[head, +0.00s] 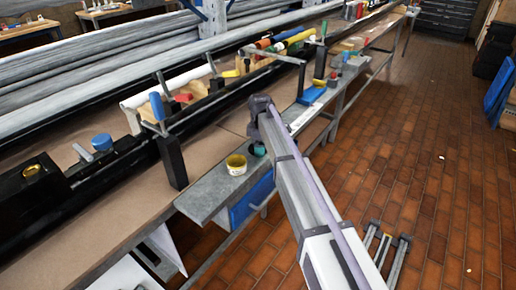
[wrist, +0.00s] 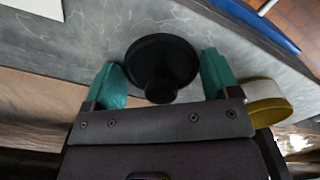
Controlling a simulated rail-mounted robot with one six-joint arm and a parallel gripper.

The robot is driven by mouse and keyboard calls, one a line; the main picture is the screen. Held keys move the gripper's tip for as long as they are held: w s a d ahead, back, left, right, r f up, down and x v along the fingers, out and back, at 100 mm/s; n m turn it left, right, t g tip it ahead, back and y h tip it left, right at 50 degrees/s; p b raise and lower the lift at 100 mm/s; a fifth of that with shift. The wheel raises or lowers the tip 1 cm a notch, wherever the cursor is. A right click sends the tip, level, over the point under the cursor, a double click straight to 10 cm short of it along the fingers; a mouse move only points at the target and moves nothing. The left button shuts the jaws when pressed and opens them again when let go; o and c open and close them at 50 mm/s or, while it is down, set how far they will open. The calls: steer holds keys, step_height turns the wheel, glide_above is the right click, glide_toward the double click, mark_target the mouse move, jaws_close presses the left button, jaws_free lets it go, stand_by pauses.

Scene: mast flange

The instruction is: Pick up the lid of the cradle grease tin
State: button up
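The lid is a round black disc with a knob (wrist: 161,66), in the wrist view on the grey bench top between my fingers. My gripper (wrist: 164,82) has teal fingertips standing wide apart, one on each side of the lid. I see no clear grip on it, and small gaps show beside the disc. In the head view my gripper (head: 257,149) is low over the grey bench, just right of the open grease tin. The tin (head: 236,165) is pale with a yellow inside; part of it also shows at the right in the wrist view (wrist: 268,103). My gripper mostly hides the lid in the head view.
A blue bin (head: 250,200) sits under the grey bench top (head: 207,197). A black post (head: 172,160) stands left of the tin. The long black mast (head: 105,160) with clamps and coloured tools lies behind. A blue tray (head: 312,95) is farther along the bench.

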steer(key=c, duration=0.3)
steer(key=shift+r, duration=0.1)
